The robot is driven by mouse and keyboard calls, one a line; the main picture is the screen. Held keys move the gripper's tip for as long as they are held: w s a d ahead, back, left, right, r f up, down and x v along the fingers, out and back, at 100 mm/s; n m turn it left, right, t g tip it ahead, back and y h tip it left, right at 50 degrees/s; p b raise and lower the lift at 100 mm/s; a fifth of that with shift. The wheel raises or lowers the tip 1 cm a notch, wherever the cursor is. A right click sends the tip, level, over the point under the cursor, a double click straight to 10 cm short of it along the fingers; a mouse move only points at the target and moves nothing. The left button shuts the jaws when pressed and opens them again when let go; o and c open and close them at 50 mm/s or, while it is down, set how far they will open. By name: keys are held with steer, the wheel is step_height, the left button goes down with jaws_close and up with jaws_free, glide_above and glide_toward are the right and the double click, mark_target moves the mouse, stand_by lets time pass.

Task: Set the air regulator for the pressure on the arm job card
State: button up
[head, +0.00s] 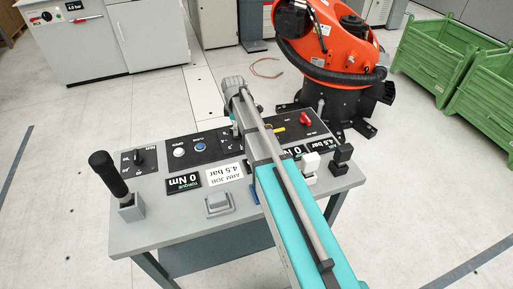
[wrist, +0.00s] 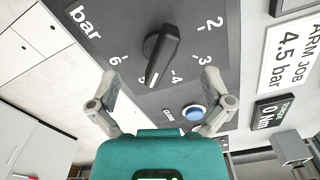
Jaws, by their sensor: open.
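The air regulator is a black knob (wrist: 163,50) on a dark panel with a bar scale from 2 to 6, in the wrist view. Its pointer end lies between 4 and 5, seemingly closer to the 5, which it partly covers. My open gripper (wrist: 160,80) has one finger on each side of the knob's pointer end, apparently apart from it. The arm job card (wrist: 288,55) reads 4.5 bar; it also lies on the console in the head view (head: 224,172).
A blue button (wrist: 194,113) sits just beside the scale. A display (head: 318,141) at the console's right reads 4.5 bar. A black-handled lever (head: 108,175) stands at the console's left. An orange robot (head: 345,45) and green crates (head: 430,62) stand behind.

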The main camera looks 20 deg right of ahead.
steer(key=shift+r+p, duration=5.6)
steer(key=shift+r, duration=0.35)
steer(key=s+d+f+m+b, duration=0.1)
steer(key=s+f+m+b, duration=0.1)
steer(key=s+m, duration=1.2)
steer(key=shift+s+d+f+m+b, duration=0.2)
steer(key=shift+s+f+m+b, duration=0.1)
steer(key=shift+s, duration=4.4)
